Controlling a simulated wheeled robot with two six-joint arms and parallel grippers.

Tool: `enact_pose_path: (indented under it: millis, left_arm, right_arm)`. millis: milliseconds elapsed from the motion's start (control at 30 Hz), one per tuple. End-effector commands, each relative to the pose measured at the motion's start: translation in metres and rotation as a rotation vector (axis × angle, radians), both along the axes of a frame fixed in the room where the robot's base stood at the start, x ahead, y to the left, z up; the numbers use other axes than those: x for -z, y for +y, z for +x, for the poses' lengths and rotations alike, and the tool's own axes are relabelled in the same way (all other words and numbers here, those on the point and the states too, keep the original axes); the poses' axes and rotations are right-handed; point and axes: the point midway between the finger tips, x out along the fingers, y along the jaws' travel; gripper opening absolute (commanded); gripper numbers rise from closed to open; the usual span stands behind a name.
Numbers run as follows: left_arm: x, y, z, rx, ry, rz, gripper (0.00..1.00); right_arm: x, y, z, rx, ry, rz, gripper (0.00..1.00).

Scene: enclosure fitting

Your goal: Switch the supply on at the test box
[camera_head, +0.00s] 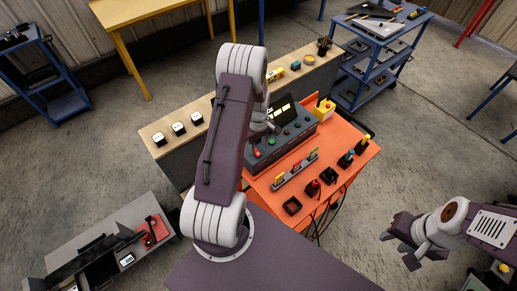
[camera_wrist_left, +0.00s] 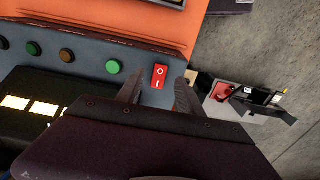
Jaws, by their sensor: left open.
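The test box (camera_head: 296,133) is a dark grey console with a lit display on the orange table. In the left wrist view, its sloped panel (camera_wrist_left: 100,45) carries a red rocker switch (camera_wrist_left: 159,76) marked O and I; which side is pressed I cannot tell. A lit green lamp (camera_wrist_left: 114,67) sits beside the switch. My left gripper (camera_wrist_left: 157,94) is open, one finger on each side of the switch in that view; contact cannot be told. In the head view my left arm partly hides the gripper (camera_head: 262,130) and box. My right gripper (camera_head: 400,249) is open and empty, right of the table.
The orange table (camera_head: 335,139) also holds a rack (camera_head: 296,172) with coloured parts, several small black holders (camera_head: 292,206) and a yellow item (camera_head: 324,108). A wooden bench (camera_head: 203,133) stands behind. A blue cart (camera_head: 375,65) is at back right. Floor around my right gripper is clear.

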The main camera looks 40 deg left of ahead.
Motion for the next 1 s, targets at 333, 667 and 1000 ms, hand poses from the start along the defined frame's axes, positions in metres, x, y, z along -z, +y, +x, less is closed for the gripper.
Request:
enact_pose_path:
  millis: [333,667,1000]
  left_arm:
    - [0.041,0.000,0.000,0.001,0.000,0.000,0.44]
    - [0.042,0.000,0.000,0.001,-0.001,0.001,0.13]
    - [0.043,0.006,0.000,-0.008,0.027,-0.069,0.00]
  right_arm:
    - [-0.013,0.000,0.000,0.000,-0.001,0.000,0.36]
    - [-0.013,0.000,0.000,0.000,0.000,0.000,0.36]
    - [-0.010,0.000,0.000,0.000,0.000,0.000,0.36]
